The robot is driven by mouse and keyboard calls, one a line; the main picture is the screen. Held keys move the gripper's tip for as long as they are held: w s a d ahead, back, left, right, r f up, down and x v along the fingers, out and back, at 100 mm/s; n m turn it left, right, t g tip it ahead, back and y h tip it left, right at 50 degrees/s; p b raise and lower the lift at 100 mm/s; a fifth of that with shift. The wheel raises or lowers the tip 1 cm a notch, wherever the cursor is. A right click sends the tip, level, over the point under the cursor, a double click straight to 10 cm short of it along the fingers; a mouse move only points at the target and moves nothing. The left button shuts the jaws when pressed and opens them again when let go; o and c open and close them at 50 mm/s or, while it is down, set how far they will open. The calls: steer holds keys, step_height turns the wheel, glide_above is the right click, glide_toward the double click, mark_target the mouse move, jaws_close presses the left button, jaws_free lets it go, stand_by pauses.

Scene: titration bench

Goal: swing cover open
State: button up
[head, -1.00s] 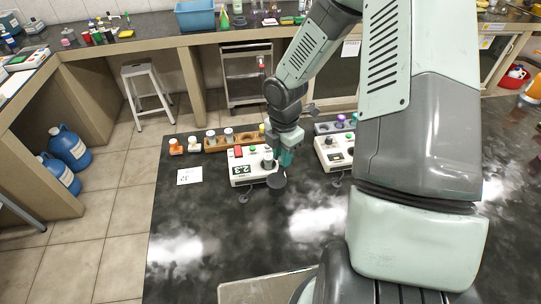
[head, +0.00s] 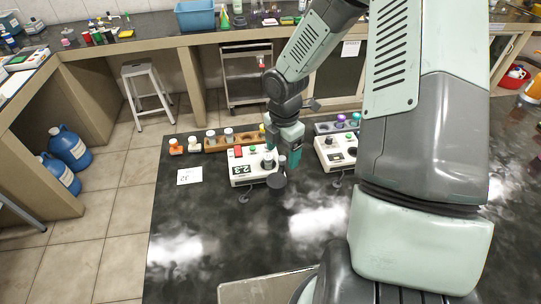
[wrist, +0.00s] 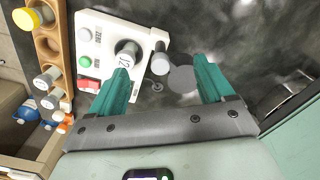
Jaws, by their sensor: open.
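The vial, marked 12, also shows in the wrist view (wrist: 126,56). A grey round cover (head: 277,181) lies off the instrument's right front corner, clear of the vial; it shows in the wrist view (wrist: 183,80) beside a grey post (wrist: 160,62). My gripper (head: 295,163) is open, pointing down at the instrument's right side. In the wrist view the post and cover appear between its teal fingers (wrist: 163,75); contact cannot be told.
A second white instrument (head: 335,152) stands to the right, with a grey rack (head: 322,127) of coloured-cap vials behind it. A wooden rack (head: 216,145) and loose vials stand behind the left. A paper label (head: 190,176) lies left. The front bench is clear.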

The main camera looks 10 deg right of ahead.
steer(key=shift+r, duration=2.7)
steer(key=shift+r, duration=0.1)
steer(key=s+r+m+t+h, duration=0.1)
steer(key=s+r+m, duration=0.2)
steer(key=r, duration=0.4)
steer(key=s+a+r+m+t+h, duration=0.1)
steer(key=s+r+m, duration=0.3)
steer(key=r, duration=0.3)
steer(key=s+r+m+t, duration=0.2)
steer(key=s+r+m, duration=0.1)
steer(key=r, duration=0.5)
steer(key=s+r+m+y, duration=0.1)
steer(key=s+r+m, duration=0.1)
steer(key=s+m, duration=0.4)
steer(key=s+a+r+m+t+y, duration=0.1)
steer(key=s+r+m, duration=0.1)
steer(key=s+m, duration=0.4)
steer(key=shift+r+m+t, duration=0.3)
steer(key=shift+r+m, duration=0.05)
steer(key=shift+m, duration=0.45)
